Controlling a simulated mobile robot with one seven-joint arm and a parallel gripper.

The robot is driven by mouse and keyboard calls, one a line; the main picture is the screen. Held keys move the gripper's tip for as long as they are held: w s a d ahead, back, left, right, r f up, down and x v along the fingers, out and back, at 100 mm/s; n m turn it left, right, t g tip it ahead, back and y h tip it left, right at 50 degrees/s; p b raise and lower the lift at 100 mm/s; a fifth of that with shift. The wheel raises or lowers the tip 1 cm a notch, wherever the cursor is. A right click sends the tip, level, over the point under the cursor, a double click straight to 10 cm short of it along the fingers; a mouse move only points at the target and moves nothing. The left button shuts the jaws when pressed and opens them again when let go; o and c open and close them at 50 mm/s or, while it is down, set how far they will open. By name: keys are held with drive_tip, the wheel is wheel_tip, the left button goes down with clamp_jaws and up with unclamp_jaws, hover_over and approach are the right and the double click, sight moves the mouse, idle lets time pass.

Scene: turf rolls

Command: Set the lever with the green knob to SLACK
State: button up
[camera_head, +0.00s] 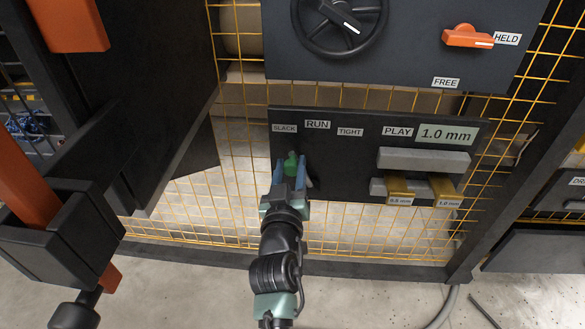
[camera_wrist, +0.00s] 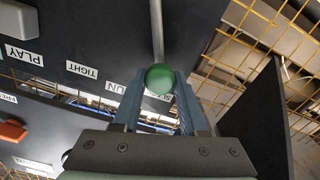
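The lever's green knob (camera_head: 291,163) shows below the SLACK label (camera_head: 284,128) in the head view, left of the RUN label (camera_head: 317,124) and the TIGHT label (camera_head: 350,132). My gripper (camera_head: 290,170) reaches up to it from below, with a blue finger on either side. In the wrist view the green knob (camera_wrist: 159,79) sits between the tips of my gripper (camera_wrist: 160,92), with no clear gap at either side, so it looks shut on the knob. The lever's grey rod (camera_wrist: 156,30) runs beyond the knob. Its exact setting is hard to tell.
The dark lever panel (camera_head: 340,185) also holds a PLAY display (camera_head: 446,134) reading 1.0 mm and brass blocks (camera_head: 399,190) at the right. Above are a handwheel (camera_head: 340,18) and an orange switch (camera_head: 466,37) at HELD. Yellow mesh (camera_head: 235,185) surrounds the panel; a dark post stands left.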

drive_tip(key=o, duration=0.4)
drive_tip(key=s+p, duration=0.1)
drive_tip(key=s, duration=1.2)
drive_tip(key=shift+p, duration=0.35)
